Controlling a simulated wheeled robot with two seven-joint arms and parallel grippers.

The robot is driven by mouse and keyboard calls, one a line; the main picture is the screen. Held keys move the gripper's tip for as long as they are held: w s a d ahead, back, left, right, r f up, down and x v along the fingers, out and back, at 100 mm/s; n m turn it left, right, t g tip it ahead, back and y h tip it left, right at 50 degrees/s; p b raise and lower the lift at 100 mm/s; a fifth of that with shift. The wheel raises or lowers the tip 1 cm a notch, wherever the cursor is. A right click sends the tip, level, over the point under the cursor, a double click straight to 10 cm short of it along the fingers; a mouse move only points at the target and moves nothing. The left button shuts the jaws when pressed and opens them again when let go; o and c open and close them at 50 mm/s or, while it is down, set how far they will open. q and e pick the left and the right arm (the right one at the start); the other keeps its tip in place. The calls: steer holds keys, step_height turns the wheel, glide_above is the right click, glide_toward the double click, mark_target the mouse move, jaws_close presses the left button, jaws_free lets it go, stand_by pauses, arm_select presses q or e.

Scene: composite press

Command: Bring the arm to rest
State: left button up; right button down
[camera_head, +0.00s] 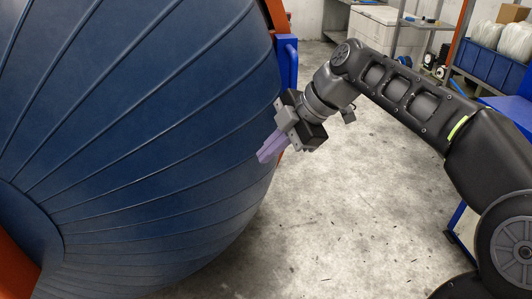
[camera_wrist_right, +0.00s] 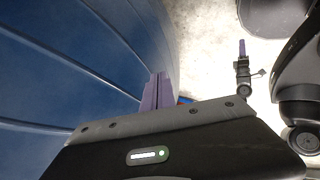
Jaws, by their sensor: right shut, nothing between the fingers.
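My right arm comes in from the right in the head view, bent and raised over the floor. Its gripper (camera_head: 270,150) has purple fingers that are shut and empty. They point down and left, in front of the big blue ribbed drum (camera_head: 130,130); I cannot tell whether they touch it. In the right wrist view the shut purple fingers (camera_wrist_right: 158,90) stand beside the blue drum surface (camera_wrist_right: 70,70). Another gripper with purple fingers (camera_wrist_right: 242,48), apparently my left one, shows small at the upper right there. Its opening is too small to judge.
The drum fills the left of the head view, with a blue bracket (camera_head: 287,62) at its edge. The concrete floor (camera_head: 350,220) is clear between drum and arm. Blue bins (camera_head: 490,68), a grey-white cabinet (camera_head: 385,30) and a cardboard box (camera_head: 513,13) stand at the back right.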

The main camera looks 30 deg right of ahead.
steer(key=w+a+f+m+g, duration=0.1)
steer(key=a+f+m, duration=0.2)
steer(key=f, duration=0.8)
steer(key=w+a+f+m+g+h, duration=0.1)
steer(key=a+f+m, duration=0.2)
steer(key=f, duration=0.7)
steer(key=w+a+f+m, duration=0.1)
steer(key=a+f+m, duration=0.2)
steer(key=f, duration=0.8)
steer(key=s+a+f+m+g, duration=0.1)
steer(key=s+a+f+m, duration=0.4)
steer(key=s+f, duration=0.5)
steer(key=s+a+f+m+g, duration=0.1)
steer(key=s+a+f+m, duration=0.4)
steer(key=s+f, duration=0.5)
steer(key=shift+s+a+f+m, duration=0.3)
steer(key=shift+s+a, duration=0.45)
steer(key=shift+a, duration=0.3)
